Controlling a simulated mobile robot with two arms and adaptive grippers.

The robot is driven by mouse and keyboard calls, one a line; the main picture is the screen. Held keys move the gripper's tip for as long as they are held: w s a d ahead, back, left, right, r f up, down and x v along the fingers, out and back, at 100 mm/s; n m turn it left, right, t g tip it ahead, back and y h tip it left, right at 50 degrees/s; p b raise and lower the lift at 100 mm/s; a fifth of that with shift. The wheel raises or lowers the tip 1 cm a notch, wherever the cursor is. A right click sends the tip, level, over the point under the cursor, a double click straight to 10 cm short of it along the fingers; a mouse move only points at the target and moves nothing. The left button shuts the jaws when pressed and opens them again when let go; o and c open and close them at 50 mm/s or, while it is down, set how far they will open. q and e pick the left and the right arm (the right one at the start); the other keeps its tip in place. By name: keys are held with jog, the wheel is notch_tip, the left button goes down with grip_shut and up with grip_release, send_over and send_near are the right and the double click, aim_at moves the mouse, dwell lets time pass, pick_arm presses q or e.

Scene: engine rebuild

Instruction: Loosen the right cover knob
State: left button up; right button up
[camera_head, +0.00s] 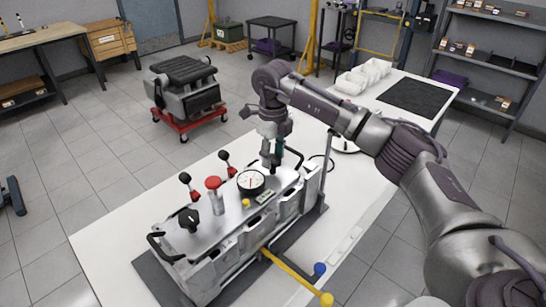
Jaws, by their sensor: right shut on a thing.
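The engine block (225,262) lies on a dark mat on the white table, with a silver cover (232,218) on top. The left cover knob (189,220) is black and stands at the near left end of the cover. My right gripper (271,163) points down at the far right end of the cover. It is shut on the right cover knob, which its fingers almost wholly hide. How far the knob is turned cannot be seen. My left gripper is not in view.
A yellow bar (296,277) sticks out at the front. The table's left corner (103,240) is clear.

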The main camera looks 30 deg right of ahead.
jog(key=n+b, duration=0.1)
jog(key=n, duration=0.5)
jog(key=shift+n, duration=0.3)
jog(key=n+b, duration=0.1)
jog(key=n, duration=1.1)
jog(key=shift+n, duration=0.4)
jog(key=n, duration=0.6)
jog(key=shift+f+b, duration=0.1)
jog(key=shift+b, duration=0.2)
jog(key=shift+n, duration=0.3)
jog(key=o, duration=1.1)
jog(key=shift+o, duration=0.2)
